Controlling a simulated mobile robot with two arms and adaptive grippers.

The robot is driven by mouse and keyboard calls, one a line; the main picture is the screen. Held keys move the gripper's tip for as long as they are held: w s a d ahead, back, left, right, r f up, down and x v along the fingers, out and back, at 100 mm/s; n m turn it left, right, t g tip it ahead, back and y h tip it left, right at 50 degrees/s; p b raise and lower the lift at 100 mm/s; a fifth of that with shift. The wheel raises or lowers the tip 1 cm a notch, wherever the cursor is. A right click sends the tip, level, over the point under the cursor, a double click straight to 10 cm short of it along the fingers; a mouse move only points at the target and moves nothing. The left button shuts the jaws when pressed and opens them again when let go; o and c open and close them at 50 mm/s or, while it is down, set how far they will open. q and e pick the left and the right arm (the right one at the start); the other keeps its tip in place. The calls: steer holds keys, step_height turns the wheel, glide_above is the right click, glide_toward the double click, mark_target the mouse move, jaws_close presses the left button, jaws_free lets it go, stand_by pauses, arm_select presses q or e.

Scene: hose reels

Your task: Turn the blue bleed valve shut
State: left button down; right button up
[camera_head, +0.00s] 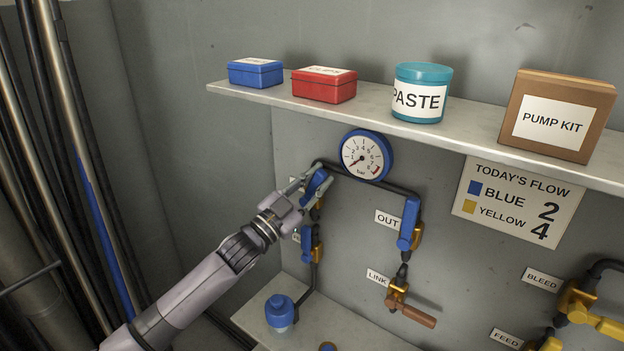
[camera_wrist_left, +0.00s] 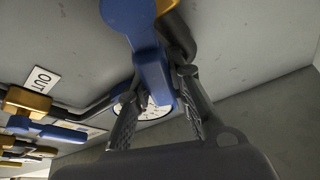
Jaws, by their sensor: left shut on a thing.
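The blue valve handle (camera_head: 315,183) at the upper left of the panel is at my left gripper (camera_head: 311,188). Its label is mostly hidden by my gripper, so I cannot read it. In the left wrist view the blue handle (camera_wrist_left: 153,72) lies between the two fingers of my left gripper (camera_wrist_left: 158,88), which is shut on it. The handle's pivot end has a brass-coloured body (camera_wrist_left: 165,6) behind it. My right gripper is not in view.
A lower blue valve (camera_head: 307,243) sits just below my gripper. The gauge (camera_head: 365,156) and OUT valve (camera_head: 409,223) are to the right. A shelf (camera_head: 460,136) with boxes and a paste tub runs above. A blue-capped fitting (camera_head: 280,312) stands below.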

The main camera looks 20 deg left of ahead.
arm_select(q)
steer(key=m, duration=0.1)
steer(key=d+m+g, duration=0.1)
steer(key=f+m+h, duration=0.1)
steer(key=m, duration=0.1)
steer(key=shift+s+d, duration=0.25)
steer(key=m+g, duration=0.1)
steer(key=d+f+m+g+h+p, duration=0.1)
steer(key=m, duration=0.1)
steer(key=shift+s+f, duration=0.15)
steer(key=shift+s, duration=0.05)
steer(key=f+m, duration=0.1)
steer(key=m, duration=0.1)
steer(key=d+f+m+g+p, duration=0.1)
steer(key=m, duration=0.1)
steer(key=shift+s, duration=0.2)
steer(key=f+m+p, duration=0.1)
steer(key=m+g, duration=0.1)
steer(key=shift+d+f+m+y+p, duration=0.2)
steer(key=shift+f+m+y+p, duration=0.1)
steer(key=shift+f+m+p, duration=0.1)
steer(key=shift+s+f+m+g, duration=0.1)
steer(key=shift+f+m+g, duration=0.25)
steer(key=shift+m, duration=0.25)
steer(key=shift+f, duration=0.15)
steer(key=c, duration=1.4)
jaws_free()
steer(key=shift+c, duration=0.2)
